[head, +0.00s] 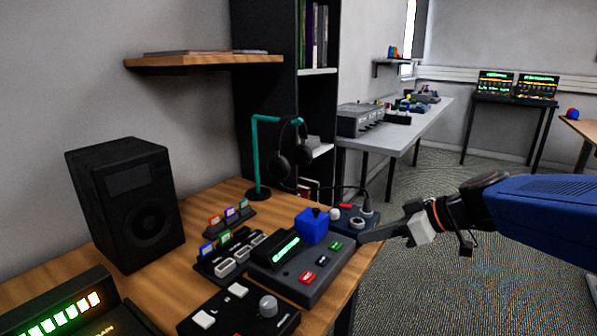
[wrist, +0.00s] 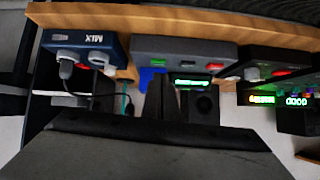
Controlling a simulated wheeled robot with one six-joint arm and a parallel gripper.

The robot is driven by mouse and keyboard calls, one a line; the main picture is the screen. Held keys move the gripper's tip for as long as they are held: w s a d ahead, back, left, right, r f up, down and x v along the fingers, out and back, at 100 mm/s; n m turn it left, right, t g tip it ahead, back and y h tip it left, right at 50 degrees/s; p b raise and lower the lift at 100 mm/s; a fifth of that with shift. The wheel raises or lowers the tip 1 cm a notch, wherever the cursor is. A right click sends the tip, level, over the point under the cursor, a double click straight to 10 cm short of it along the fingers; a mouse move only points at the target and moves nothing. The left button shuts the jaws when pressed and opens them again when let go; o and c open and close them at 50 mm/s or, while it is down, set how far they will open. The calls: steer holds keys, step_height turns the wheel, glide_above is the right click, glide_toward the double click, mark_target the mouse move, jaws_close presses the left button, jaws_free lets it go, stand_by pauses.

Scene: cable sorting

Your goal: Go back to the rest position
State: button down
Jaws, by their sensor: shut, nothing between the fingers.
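My gripper (head: 368,238) is at the right of the head view, at the end of my blue arm. Its dark fingers point left, over or beside the right end of the desk equipment; I cannot tell whether they touch it. In the wrist view my gripper (wrist: 161,92) shows as two dark fingers close together, shut and empty. Behind them is the grey console (head: 315,284) with a green display, also seen in the wrist view (wrist: 215,52). A blue block with a dark knob (head: 312,226) sits at the console's back.
The wooden desk (head: 200,205) holds a speaker (head: 125,200), a headphone stand (head: 254,150), a cartridge rack (head: 228,258) and a dark blue mixer box (wrist: 88,48) with a cable plugged in. Open carpet (head: 440,300) lies right of the desk. A grey table (head: 405,133) stands farther back.

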steer(key=s+d+f+m+h, duration=0.4)
steer(key=s, duration=0.5)
steer(key=s+d+f+m+g+h, duration=0.1)
steer(key=s+d+f+m+h, duration=0.3)
steer(key=s, duration=0.5)
steer(key=shift+d+f+m+g+h, duration=0.3)
steer(key=shift+d+f+m, duration=0.1)
steer(key=shift+m, duration=0.4)
